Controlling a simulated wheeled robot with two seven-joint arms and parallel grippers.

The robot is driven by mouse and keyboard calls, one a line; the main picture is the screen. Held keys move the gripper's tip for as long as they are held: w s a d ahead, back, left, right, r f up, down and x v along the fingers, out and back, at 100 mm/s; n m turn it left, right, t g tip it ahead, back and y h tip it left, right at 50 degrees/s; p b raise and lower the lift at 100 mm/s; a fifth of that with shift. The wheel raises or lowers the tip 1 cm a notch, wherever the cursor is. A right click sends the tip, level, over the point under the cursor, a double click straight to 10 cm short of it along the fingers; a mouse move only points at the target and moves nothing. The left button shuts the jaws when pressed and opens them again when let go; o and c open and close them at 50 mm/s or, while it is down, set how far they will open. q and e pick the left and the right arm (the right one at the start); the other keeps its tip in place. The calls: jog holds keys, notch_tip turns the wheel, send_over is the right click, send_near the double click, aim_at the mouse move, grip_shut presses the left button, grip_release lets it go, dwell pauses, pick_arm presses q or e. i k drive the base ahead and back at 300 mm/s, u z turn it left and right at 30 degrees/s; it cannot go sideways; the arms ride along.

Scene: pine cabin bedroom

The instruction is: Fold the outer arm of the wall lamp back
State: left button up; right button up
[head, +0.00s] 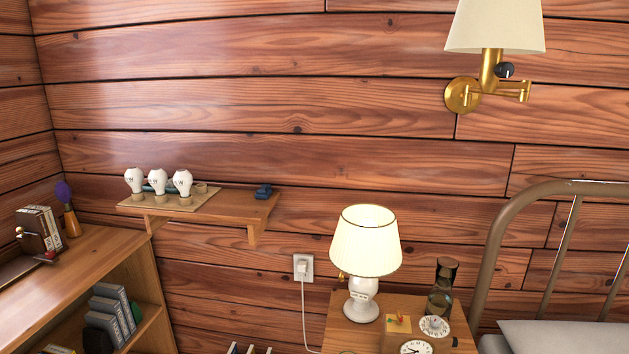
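The wall lamp (489,70) is at the upper right of the head view. Its round brass mount (462,95) is fixed to the plank wall. A jointed brass arm (515,91) reaches to the right of the mount and appears doubled back toward the left. A brass stem with a dark knob (505,70) carries the cream shade (496,25), whose top is cut off by the frame edge. The exact angle of the arm's sections is hard to tell. Neither of my grippers shows in the view.
Below stands a nightstand (338,335) with a lit table lamp (365,245), a dark bottle (441,290) and a clock (417,347). A metal bed frame (500,225) is at right. A wall shelf (235,204) holds bulbs. The wall around the lamp is clear.

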aim_at(493, 29)
jog(key=z, duration=0.5)
jog(key=k, duration=0.1)
jog(key=z, duration=0.35)
